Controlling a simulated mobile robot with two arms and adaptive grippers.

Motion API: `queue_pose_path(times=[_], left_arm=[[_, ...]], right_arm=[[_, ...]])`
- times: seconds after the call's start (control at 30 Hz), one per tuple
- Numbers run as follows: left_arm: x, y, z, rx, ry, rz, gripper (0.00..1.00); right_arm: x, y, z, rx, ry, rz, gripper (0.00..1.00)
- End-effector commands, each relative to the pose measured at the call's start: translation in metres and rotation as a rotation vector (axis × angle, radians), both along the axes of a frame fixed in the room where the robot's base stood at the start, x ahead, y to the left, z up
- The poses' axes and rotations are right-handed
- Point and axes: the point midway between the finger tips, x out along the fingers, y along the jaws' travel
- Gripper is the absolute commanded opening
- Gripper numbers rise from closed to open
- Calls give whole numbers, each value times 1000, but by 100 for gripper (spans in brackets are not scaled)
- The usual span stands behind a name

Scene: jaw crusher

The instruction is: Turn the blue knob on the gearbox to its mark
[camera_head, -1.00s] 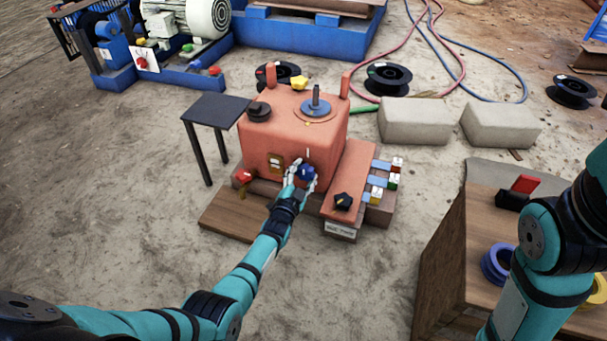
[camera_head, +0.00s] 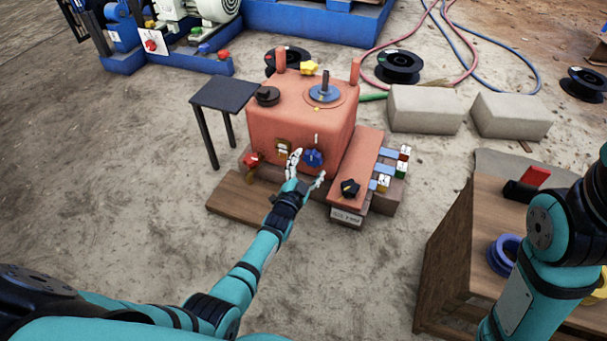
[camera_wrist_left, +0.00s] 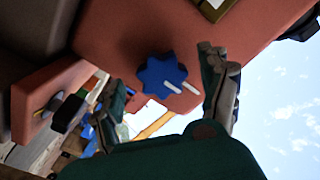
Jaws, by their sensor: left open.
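In the left wrist view the lobed blue knob (camera_wrist_left: 162,76) carries a white pointer line, and a second white line lies on the face close to that pointer's end. My left gripper (camera_head: 307,172) is open just in front of the knob. In the wrist view its fingers (camera_wrist_left: 168,95) are spread to either side, apart from the knob. My right gripper is out of view.
A red knob (camera_head: 251,160), a black knob (camera_head: 349,188) and a yellow knob (camera_head: 310,68) are nearby. A small dark table (camera_head: 224,95) stands left. Concrete blocks (camera_head: 425,108) lie right. A wooden bench (camera_head: 450,245) is at the lower right.

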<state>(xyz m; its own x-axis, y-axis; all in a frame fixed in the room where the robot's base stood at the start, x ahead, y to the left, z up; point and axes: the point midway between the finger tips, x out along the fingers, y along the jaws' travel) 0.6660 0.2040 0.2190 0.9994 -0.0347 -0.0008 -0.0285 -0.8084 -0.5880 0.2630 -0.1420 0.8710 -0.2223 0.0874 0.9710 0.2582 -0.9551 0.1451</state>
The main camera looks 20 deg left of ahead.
Motion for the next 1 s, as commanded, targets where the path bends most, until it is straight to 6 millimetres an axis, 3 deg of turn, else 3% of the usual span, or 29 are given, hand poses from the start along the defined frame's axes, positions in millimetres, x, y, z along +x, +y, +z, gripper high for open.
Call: queue_pose_path(times=[0.1, 0.3, 0.87, 1.0], left_arm=[[-20, 1, -1, 1, 1, 0, 78], [-43, 2, -1, 0, 1, 1, 78], [-47, 2, 0, 0, 0, 0, 78], [-48, 0, 16, -9, -30, -6, 78]], right_arm=[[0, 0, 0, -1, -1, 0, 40], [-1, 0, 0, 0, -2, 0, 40], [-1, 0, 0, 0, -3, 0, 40], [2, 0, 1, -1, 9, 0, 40]])
